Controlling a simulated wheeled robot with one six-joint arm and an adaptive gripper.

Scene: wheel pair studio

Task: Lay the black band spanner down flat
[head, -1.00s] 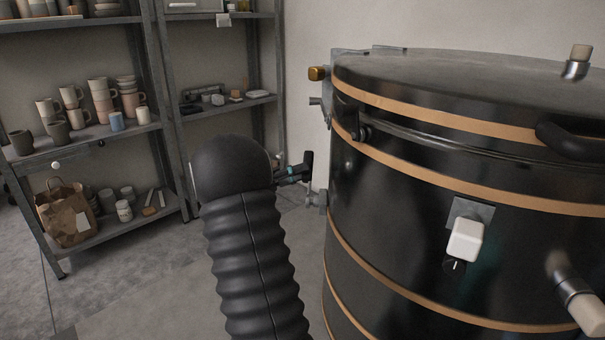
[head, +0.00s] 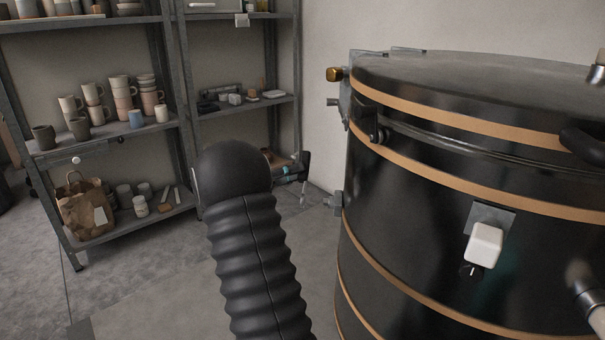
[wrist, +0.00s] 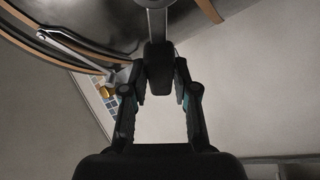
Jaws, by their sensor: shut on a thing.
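My gripper (head: 304,168) is at the end of my black ribbed arm, in front of the gap between the shelving and the kiln. In the wrist view its two fingers (wrist: 161,72) are closed on a dark block, which I take to be part of the black band spanner (wrist: 160,60). A grey metal piece (wrist: 155,20) extends beyond it to the top edge; it seems to belong to the spanner. In the head view a thin pale shape hangs below the gripper, too small to tell clearly. Most of the spanner is hidden or out of view.
A large black kiln (head: 430,215) with orange bands and protruding fittings stands close on the right. Grey shelving (head: 185,130) with mugs (head: 120,95) and a paper bag (head: 83,208) stands at the back left. Grey floor (head: 170,275) is open between them.

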